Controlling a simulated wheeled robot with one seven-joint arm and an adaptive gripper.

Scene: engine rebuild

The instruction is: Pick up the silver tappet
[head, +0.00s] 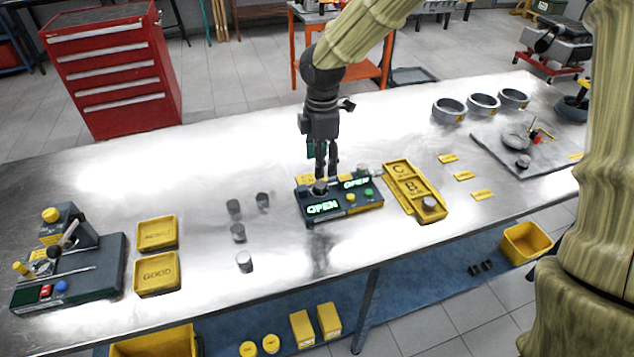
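Several small metal cylinders that look like tappets stand on the bench left of centre. The brightest, silver one (244,261) is nearest the front edge. Darker grey ones stand behind it: one (238,232), another (233,209) and a third (263,200). Another silver cylinder (430,204) sits at the front end of the yellow tray marked C and B (409,181). My gripper (326,180) points down over the dark device with lit OPEN displays (343,207). Its fingers are close together with a narrow gap. A small dark round part (320,188) shows at the fingertips; whether it is gripped is unclear.
Yellow trays, one marked GOOD (157,274), and a dark fixture (70,272) stand at left. Metal rings (483,104) and a grey mat with parts (500,150) are at right. Bare bench lies between the cylinders and the GOOD tray.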

